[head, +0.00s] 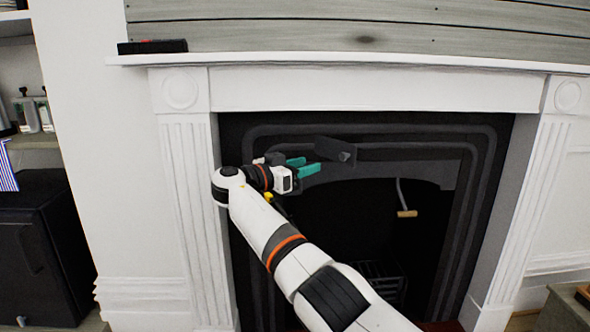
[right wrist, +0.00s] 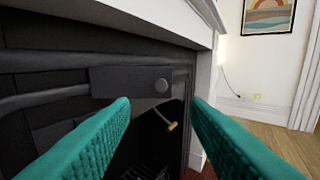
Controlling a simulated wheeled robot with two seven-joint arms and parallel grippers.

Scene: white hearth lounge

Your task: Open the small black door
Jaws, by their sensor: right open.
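The small black door (head: 328,147) is a dark panel with a round knob (head: 344,156) at the top of the black fireplace surround. In the right wrist view the door (right wrist: 115,82) is ahead between my fingers, with its knob (right wrist: 161,86) near its right end. I cannot tell whether it stands ajar. My right gripper (head: 311,164), with teal fingers, is open and empty just left of and slightly below the knob in the head view. The fingers do not appear to touch the knob. My left gripper is not in view.
A white mantel frames the fireplace, with its shelf (head: 400,62) above and pillar (head: 190,190) at left. A wooden-handled hook (head: 406,213) hangs in the opening, above a dark grate (head: 385,280). A black cabinet (head: 35,250) stands at far left.

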